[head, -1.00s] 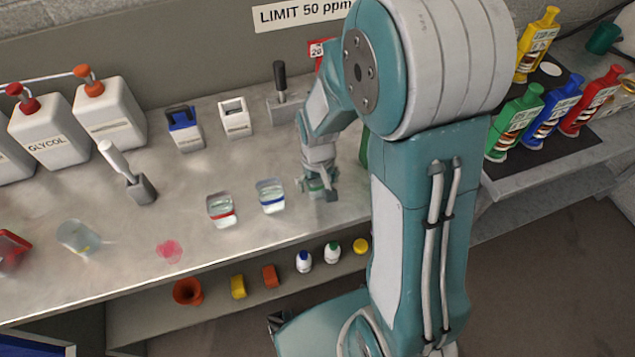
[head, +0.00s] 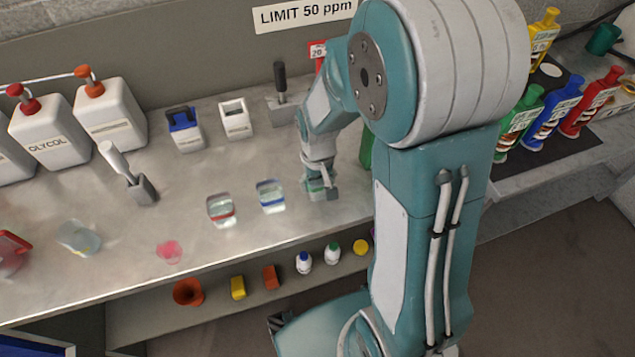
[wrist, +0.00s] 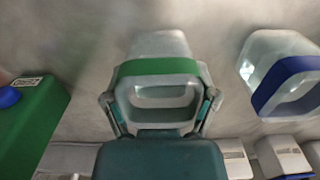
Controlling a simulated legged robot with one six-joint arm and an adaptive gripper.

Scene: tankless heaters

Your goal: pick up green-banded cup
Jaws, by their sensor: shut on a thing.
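The green-banded cup (wrist: 158,68) is clear, with a green band around it, and sits between the fingers of my gripper (wrist: 160,105) in the wrist view. The fingers are shut on it from both sides. In the head view my gripper (head: 319,190) is low over the counter, right of the blue-banded cup, and it mostly hides the green-banded cup. I cannot tell whether the cup touches the counter.
The blue-banded cup (head: 271,196) stands close to the left of my gripper, with the red-banded cup (head: 221,210) beyond it. A green container (head: 367,150) is close on the right. A pink stain (head: 169,252) lies farther left. The counter's front edge is near.

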